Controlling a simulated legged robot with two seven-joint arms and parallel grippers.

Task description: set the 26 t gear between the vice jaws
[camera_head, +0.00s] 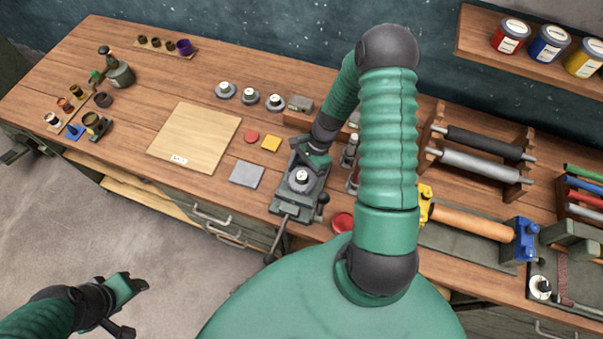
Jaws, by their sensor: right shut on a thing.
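The vice (285,208) is fixed at the front edge of the bench, its handle hanging over the edge. A grey gear (302,177) with a pale centre is at the vice jaws. My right gripper (308,163) comes down from behind and is shut on this gear. Whether the gear rests in the jaws or is just above them I cannot tell, and its tooth count is not readable. Three similar grey discs (250,97) stand in a row at the back of the bench. My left gripper (128,305) is open and empty over the floor, away from the bench.
A red round thing (343,222) and a roller rack (483,150) are to the right. My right arm hides the bench between.

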